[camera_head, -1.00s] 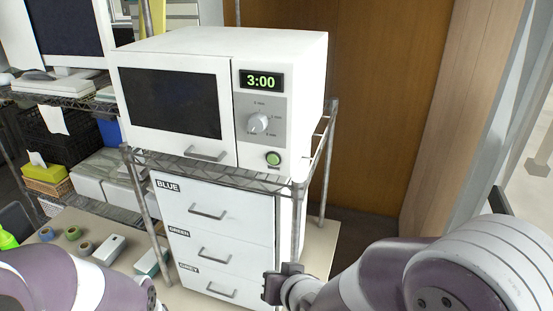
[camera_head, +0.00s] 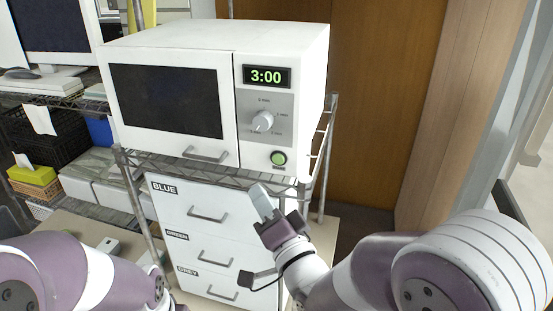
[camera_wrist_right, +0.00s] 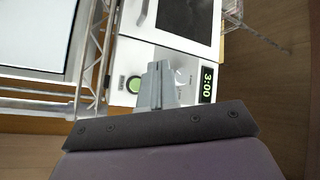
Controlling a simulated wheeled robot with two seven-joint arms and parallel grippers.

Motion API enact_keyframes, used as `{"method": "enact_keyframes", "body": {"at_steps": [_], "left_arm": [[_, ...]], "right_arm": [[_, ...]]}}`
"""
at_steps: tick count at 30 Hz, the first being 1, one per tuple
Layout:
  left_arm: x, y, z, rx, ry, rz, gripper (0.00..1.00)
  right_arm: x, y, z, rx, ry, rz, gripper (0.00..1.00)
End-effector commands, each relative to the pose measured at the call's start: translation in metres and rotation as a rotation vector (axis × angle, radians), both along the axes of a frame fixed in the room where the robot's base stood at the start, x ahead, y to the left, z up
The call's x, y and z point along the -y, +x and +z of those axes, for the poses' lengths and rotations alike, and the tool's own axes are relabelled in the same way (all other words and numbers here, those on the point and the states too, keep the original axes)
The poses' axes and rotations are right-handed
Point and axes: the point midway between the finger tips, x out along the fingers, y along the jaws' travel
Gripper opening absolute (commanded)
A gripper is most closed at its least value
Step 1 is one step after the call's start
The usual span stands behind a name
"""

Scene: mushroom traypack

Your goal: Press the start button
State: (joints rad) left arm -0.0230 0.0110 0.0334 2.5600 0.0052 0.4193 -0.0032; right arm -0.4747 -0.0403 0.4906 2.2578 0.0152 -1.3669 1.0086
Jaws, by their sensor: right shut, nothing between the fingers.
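The green round start button (camera_head: 278,158) is at the lower right of the white microwave's front panel. The microwave (camera_head: 265,45) stands on a wire rack, its display (camera_head: 267,76) reads 3:00 and its door is shut. My right gripper (camera_head: 262,196) is shut and empty, below and slightly left of the button and apart from it. In the right wrist view the shut fingers (camera_wrist_right: 156,80) point at the panel, beside the button (camera_wrist_right: 134,85). My left arm shows at the lower left of the head view; its gripper is out of view.
A drawer unit (camera_head: 233,210) labelled BLUE, GREEN and GREY is under the microwave. The rack's metal post and shelf edge (camera_head: 200,170) are close to my right gripper. A grey dial (camera_head: 262,121) is above the button. A wooden wall (camera_head: 385,100) is at the right.

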Motion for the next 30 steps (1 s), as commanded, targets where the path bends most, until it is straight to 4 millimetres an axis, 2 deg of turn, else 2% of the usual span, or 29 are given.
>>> {"method": "enact_keyframes", "body": {"at_steps": [12,16,22,30], "left_arm": [[0.000,0.000,0.014,0.000,0.000,0.000,0.66],[0.000,0.000,0.008,0.000,0.000,0.000,0.66],[0.000,0.000,0.006,0.000,0.000,0.000,0.66],[0.000,0.000,0.006,0.000,0.000,0.000,0.66]], "right_arm": [[0.018,0.053,0.001,-0.001,-0.002,-0.004,0.00],[0.022,0.068,-0.002,0.001,-0.001,-0.001,0.00],[0.026,0.079,-0.001,0.000,-0.001,-0.001,0.00],[0.026,0.080,0.000,0.000,-0.002,0.000,0.00]]}}
